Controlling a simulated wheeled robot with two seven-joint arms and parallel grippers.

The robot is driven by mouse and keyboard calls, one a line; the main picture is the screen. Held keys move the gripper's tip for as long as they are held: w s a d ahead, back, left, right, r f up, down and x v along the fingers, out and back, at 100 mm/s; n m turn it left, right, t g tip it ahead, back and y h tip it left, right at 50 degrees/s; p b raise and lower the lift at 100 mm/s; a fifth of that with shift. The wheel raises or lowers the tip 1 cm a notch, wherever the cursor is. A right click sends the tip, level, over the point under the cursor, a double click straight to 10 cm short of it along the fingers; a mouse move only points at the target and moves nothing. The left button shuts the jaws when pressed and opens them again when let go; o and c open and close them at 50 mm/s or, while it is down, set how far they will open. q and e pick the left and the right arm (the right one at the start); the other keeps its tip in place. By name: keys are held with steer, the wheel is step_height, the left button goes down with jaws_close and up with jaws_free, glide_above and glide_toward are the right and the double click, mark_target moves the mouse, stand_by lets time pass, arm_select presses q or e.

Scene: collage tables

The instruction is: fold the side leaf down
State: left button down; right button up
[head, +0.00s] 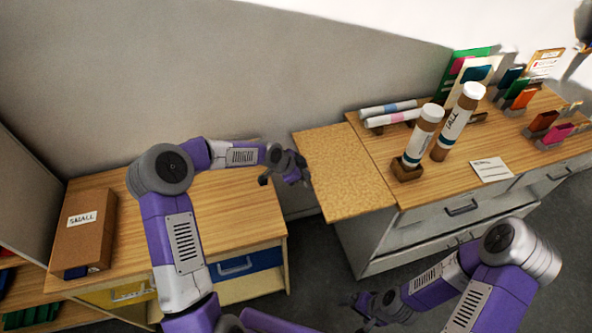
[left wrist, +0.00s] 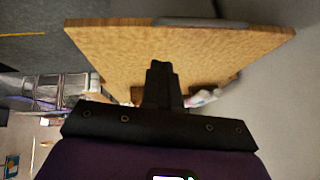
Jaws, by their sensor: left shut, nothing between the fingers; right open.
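The side leaf (head: 345,172) is a speckled tan board at the left end of the right-hand worktop (head: 415,190). It stands up, about level with that worktop. My left gripper (head: 298,177) is beside the leaf's left edge, shut and empty; I cannot tell whether it touches. In the left wrist view the leaf (left wrist: 185,45) fills the upper middle, with a grey strip (left wrist: 200,22) along its far edge. The shut left fingers (left wrist: 160,85) show dark in front of it. My right gripper (head: 366,308) is open, low over the floor in front of the drawers.
The worktop carries a brown tube (head: 459,122), another tube (head: 423,138) in a wooden holder, rolled papers (head: 390,113) and a white card (head: 491,169). A cardboard box (head: 84,230) marked SMALL stands on the left table (head: 235,215). A gap separates this table from the leaf.

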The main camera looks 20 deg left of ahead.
mark_target(304, 182)
arm_select(q)
steer(key=shift+w+a+f, duration=0.1)
steer(key=shift+w+f, duration=0.1)
steer(key=shift+f, duration=0.7)
steer(key=shift+w+d+f, duration=0.1)
steer(key=shift+w+f, duration=0.05)
steer(key=shift+f, duration=0.8)
steer(key=shift+w+a+f, duration=0.1)
steer(key=shift+w+f, duration=0.1)
steer(key=shift+f, duration=0.7)
step_height(304, 182, down, 8)
steer(key=b, duration=0.6)
steer(key=shift+s+a, duration=0.2)
steer(key=shift+a, duration=0.1)
